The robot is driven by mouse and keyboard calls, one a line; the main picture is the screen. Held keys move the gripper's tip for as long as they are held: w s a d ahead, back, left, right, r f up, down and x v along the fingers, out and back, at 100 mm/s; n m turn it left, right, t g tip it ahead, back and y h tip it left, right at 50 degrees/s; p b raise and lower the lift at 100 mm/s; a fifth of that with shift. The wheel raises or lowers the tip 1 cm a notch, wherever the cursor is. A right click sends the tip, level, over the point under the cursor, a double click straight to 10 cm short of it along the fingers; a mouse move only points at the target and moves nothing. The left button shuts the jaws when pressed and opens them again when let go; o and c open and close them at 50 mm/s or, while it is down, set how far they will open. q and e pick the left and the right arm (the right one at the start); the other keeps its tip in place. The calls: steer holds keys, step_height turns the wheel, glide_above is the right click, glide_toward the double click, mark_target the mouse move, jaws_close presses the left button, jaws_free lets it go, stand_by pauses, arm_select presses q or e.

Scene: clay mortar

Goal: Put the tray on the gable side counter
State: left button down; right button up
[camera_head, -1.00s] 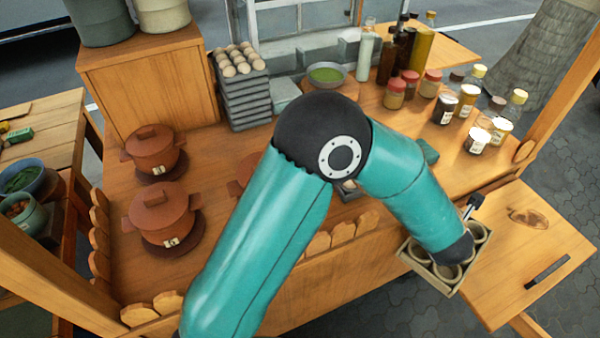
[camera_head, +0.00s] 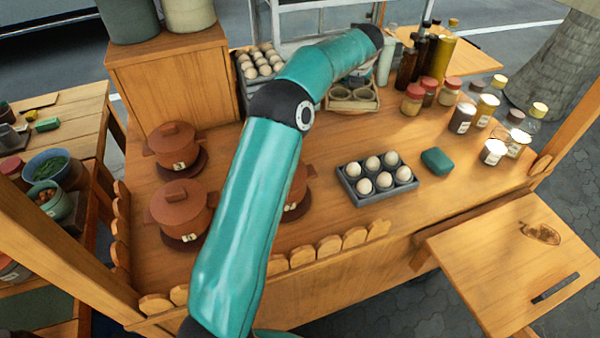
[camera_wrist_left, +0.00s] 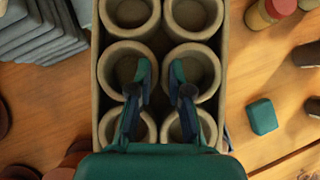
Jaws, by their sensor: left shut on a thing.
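The tray (camera_head: 352,110) is a beige box with several round cups set in it, and it shows at the back middle of the stall counter in the head view. In the left wrist view the tray (camera_wrist_left: 222,60) lies under my left gripper (camera_wrist_left: 165,85). The gripper's two teal and dark fingers reach down among the cups and are shut on the tray. In the head view my own forearm hides the fingers. I cannot tell whether the tray touches the surface below it. My right gripper is in neither view.
A wooden side shelf (camera_head: 500,270) at the right is mostly bare. An egg carton (camera_head: 376,180) and a green block (camera_head: 437,161) sit mid-counter. Bottles and jars (camera_head: 462,118) crowd the right, red-brown pots (camera_head: 180,210) the left. Stacked egg trays (camera_head: 258,62) stand behind.

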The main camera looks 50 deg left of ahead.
arm_select(q)
steer(key=shift+s+a+r, duration=0.1)
steer(key=shift+s+a, duration=0.1)
steer(key=shift+a, duration=0.4)
step_height(320, 180, down, 14)
steer(key=shift+a+f+b, duration=0.1)
steer(key=shift+f+b, duration=0.05)
steer(key=shift+b, duration=0.4)
steer(key=shift+f, duration=2.65)
steer(key=c, duration=1.1)
jaws_free()
steer(key=shift+r, duration=0.1)
steer(key=b+v, duration=0.2)
steer(key=v, duration=1)
